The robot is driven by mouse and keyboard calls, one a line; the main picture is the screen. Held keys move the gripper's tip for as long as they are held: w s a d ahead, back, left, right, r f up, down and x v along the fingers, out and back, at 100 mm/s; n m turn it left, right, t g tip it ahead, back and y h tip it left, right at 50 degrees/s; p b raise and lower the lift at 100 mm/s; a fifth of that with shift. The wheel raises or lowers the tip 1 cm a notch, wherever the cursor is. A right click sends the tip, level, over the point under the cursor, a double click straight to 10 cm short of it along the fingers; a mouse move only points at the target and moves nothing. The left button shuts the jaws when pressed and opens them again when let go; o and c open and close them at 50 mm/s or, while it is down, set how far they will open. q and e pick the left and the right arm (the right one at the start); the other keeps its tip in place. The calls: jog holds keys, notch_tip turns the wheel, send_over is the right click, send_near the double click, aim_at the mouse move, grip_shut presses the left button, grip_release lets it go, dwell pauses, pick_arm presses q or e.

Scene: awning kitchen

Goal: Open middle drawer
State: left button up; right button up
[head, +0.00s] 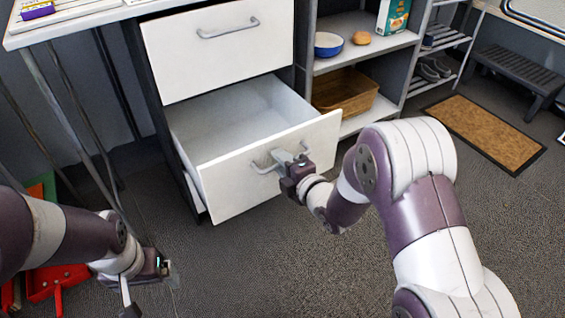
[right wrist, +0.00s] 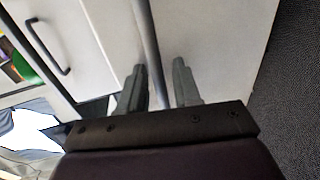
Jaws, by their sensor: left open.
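The middle drawer (head: 235,172) is white and stands pulled well out of its cabinet. Its inside looks empty. Its grey bar handle (head: 262,163) is on the front, partly hidden by my right gripper (head: 290,160). In the right wrist view the handle bar (right wrist: 146,40) runs between the two fingers of my right gripper (right wrist: 159,82). It lies close to the left finger, with a narrow gap seen at the right finger; whether they grip it is unclear. My left gripper (head: 150,283) is open and empty, low at the left, away from the drawer.
The drawer above (head: 215,45) is shut. Open shelves at the right hold a blue bowl (head: 328,44) and a wicker basket (head: 345,92). A red dustpan (head: 55,282) is near my left arm. A brown mat (head: 485,132) lies on the floor. The floor before the drawer is clear.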

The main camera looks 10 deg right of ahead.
jog(key=shift+s, duration=0.1)
jog(key=p+v, duration=0.5)
jog(key=v, duration=0.7)
jog(key=shift+s+p, duration=0.25)
jog(key=shift+p, duration=0.1)
